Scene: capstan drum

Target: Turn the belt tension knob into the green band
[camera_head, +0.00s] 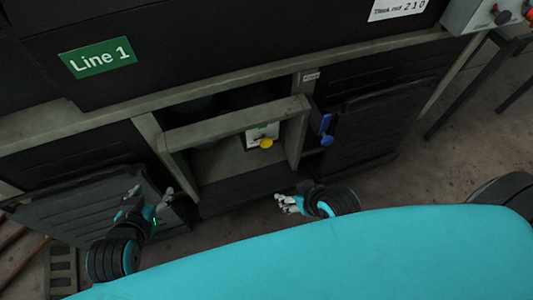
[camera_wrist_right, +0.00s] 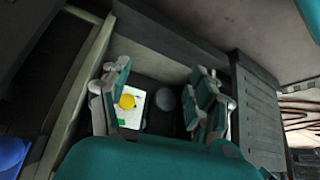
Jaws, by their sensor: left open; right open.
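The yellow knob (camera_head: 266,143) sits at a white plate (camera_head: 256,133) inside the open middle bay of the dark machine. In the right wrist view the yellow knob (camera_wrist_right: 127,101) shows between my fingers, nearer the left one, with a small green patch (camera_wrist_right: 121,122) on the white plate (camera_wrist_right: 135,115). The knob's pointer cannot be made out. My right gripper (camera_head: 279,202) is open and empty, in front of the bay and apart from the knob; it also shows in the right wrist view (camera_wrist_right: 160,82). My left gripper (camera_head: 151,197) is open and empty, left of the bay.
A grey bar (camera_head: 235,123) crosses the bay's front. A blue handle (camera_head: 326,130) stands at its right edge, beside a dark door (camera_head: 372,130). A grey panel (camera_head: 85,205) is near my left gripper. A control box (camera_head: 480,14) is at the upper right.

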